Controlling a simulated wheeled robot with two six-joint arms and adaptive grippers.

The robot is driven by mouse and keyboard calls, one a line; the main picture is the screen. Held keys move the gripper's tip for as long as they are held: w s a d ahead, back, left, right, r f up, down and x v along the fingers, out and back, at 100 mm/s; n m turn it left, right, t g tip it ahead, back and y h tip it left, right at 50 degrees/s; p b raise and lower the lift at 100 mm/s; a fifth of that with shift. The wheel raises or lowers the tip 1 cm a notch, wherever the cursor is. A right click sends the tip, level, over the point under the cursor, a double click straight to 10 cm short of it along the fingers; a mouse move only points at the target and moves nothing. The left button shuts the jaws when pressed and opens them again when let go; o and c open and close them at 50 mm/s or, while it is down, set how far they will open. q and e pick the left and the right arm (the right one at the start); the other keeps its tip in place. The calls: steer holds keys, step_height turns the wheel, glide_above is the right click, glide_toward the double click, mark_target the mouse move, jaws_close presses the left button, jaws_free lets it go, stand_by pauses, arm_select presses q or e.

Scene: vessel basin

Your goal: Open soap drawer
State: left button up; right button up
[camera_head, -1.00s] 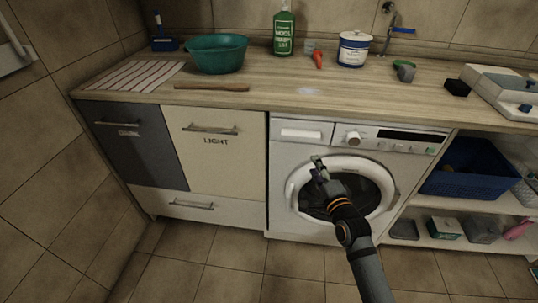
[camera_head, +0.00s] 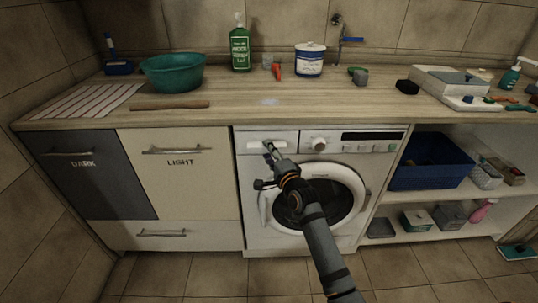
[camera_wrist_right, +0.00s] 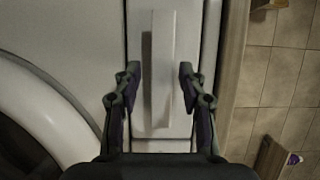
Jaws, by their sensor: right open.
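The soap drawer (camera_head: 252,145) is the white panel at the upper left of the white washing machine (camera_head: 250,215); it looks shut. My right gripper (camera_head: 264,166) is in front of it at its lower edge, in the head view. In the right wrist view, the open fingers of my right gripper (camera_wrist_right: 157,82) lie on either side of the drawer's raised white handle (camera_wrist_right: 160,60), with a gap on each side. I cannot tell how far the fingertips are from the drawer front. My left gripper is not in view.
The round washer door (camera_head: 325,200) is shut below the drawer. The wooden countertop (camera_head: 225,115) overhangs above, with a green bottle (camera_head: 240,50) and teal bowl (camera_head: 172,72). Laundry cabinets (camera_head: 180,175) stand left and open shelves with a blue basket (camera_head: 430,165) right.

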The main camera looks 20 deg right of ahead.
jaws_close()
steer(key=shift+s+f, duration=0.1)
stand_by(0.3)
